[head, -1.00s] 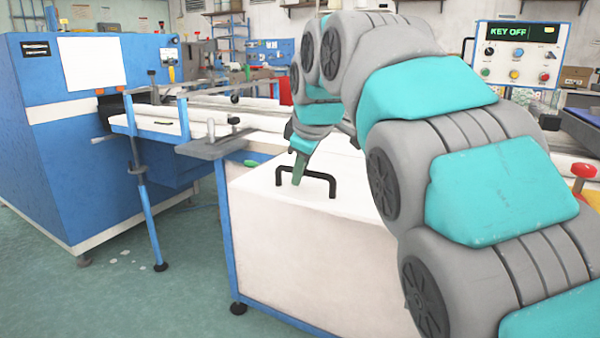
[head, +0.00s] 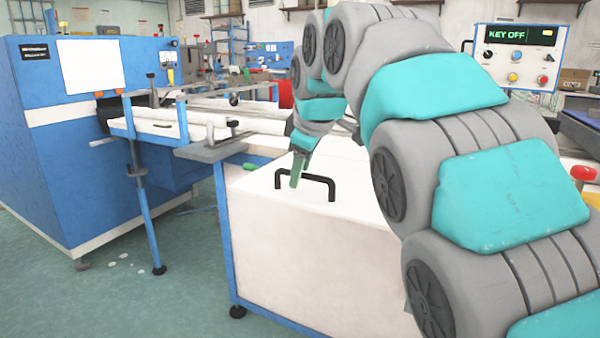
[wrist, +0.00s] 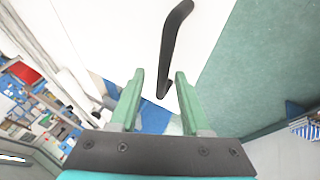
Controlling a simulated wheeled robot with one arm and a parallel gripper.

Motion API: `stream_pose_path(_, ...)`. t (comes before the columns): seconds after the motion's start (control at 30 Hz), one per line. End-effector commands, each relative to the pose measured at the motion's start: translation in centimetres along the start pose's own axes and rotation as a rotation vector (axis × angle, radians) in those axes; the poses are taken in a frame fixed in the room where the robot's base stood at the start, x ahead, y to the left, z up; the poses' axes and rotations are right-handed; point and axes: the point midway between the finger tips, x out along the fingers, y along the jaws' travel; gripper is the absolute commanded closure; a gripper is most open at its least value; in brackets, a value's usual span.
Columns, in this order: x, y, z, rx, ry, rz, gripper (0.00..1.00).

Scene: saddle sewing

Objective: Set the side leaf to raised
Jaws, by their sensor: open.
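The side leaf appears to be the white panel (head: 300,250) at the near end of the blue-framed table in the head view; I cannot tell its exact angle. A black bar handle (head: 318,180) is fixed to it. My gripper (head: 294,184) is at the left part of the handle, pointing down. In the wrist view, the open green fingers (wrist: 160,76) have the near end of the handle (wrist: 172,45) showing between them. I cannot tell whether they touch it. The white panel (wrist: 112,35) lies beyond the fingers.
A large blue machine (head: 50,150) stands at the left. A grey bracket (head: 212,150) juts from the table's left corner. A control box (head: 518,57) reading KEY OFF is at the back right.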

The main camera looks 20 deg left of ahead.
Motion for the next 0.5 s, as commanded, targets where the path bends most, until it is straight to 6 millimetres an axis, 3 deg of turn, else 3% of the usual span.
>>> stream_pose_path(0.3, -4.7, 0.1, -0.1, -0.001, 0.003, 0.005, 0.53)
stream_pose_path(0.5, -6.2, 0.1, 0.0, 0.001, 0.000, 0.002, 0.53)
